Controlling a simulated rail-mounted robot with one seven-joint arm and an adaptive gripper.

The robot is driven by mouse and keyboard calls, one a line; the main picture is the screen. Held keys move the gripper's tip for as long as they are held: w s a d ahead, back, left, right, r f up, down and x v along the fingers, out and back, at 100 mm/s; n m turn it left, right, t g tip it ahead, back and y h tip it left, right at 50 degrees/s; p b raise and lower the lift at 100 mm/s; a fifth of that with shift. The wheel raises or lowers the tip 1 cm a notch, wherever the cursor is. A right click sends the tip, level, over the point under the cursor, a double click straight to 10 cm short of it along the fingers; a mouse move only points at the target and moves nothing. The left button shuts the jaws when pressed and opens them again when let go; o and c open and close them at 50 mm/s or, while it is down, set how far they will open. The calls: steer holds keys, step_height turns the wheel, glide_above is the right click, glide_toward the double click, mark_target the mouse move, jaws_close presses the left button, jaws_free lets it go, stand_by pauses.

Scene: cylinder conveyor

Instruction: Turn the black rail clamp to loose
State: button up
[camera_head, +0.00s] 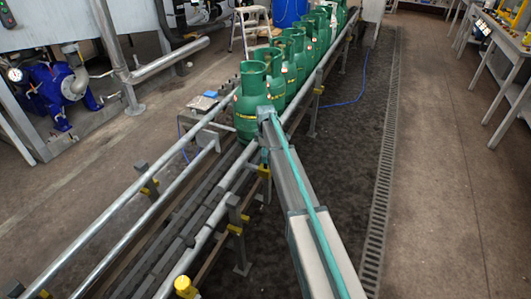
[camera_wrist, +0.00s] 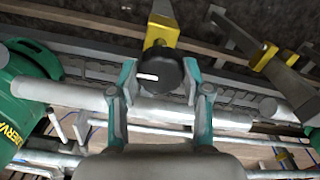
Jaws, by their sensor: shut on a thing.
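In the wrist view, the black rail clamp (camera_wrist: 160,67) is a round black knob with a white mark on its face; the mark lies nearly level, on the knob's left half. A yellow bracket (camera_wrist: 162,32) sits behind it. My gripper (camera_wrist: 159,78) is shut on the knob, one teal-and-grey finger on its left side and one on its right. In the head view, my arm reaches to the rail beside the nearest green cylinder; my fingers and the held knob are hidden there.
A row of green gas cylinders (camera_head: 274,75) stands on the conveyor, the nearest (camera_head: 249,103) close to my arm. Steel guide rails (camera_head: 115,205) run along the conveyor, with other yellow clamp brackets (camera_head: 238,217). The floor (camera_head: 430,190) at right is clear.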

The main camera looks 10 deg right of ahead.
steer(key=m+p, duration=0.2)
steer(key=m, duration=0.2)
steer(key=shift+r+m, duration=0.1)
steer(key=shift+m, duration=0.2)
steer(key=m+p, duration=0.1)
steer(key=m, duration=0.3)
steer(key=shift+m, duration=0.3)
steer(key=m+p, duration=0.1)
steer(key=m, duration=0.3)
steer(key=shift+m+p, duration=0.5)
steer(key=shift+m, duration=2)
steer(key=o, duration=1.2)
steer(key=shift+c, duration=0.2)
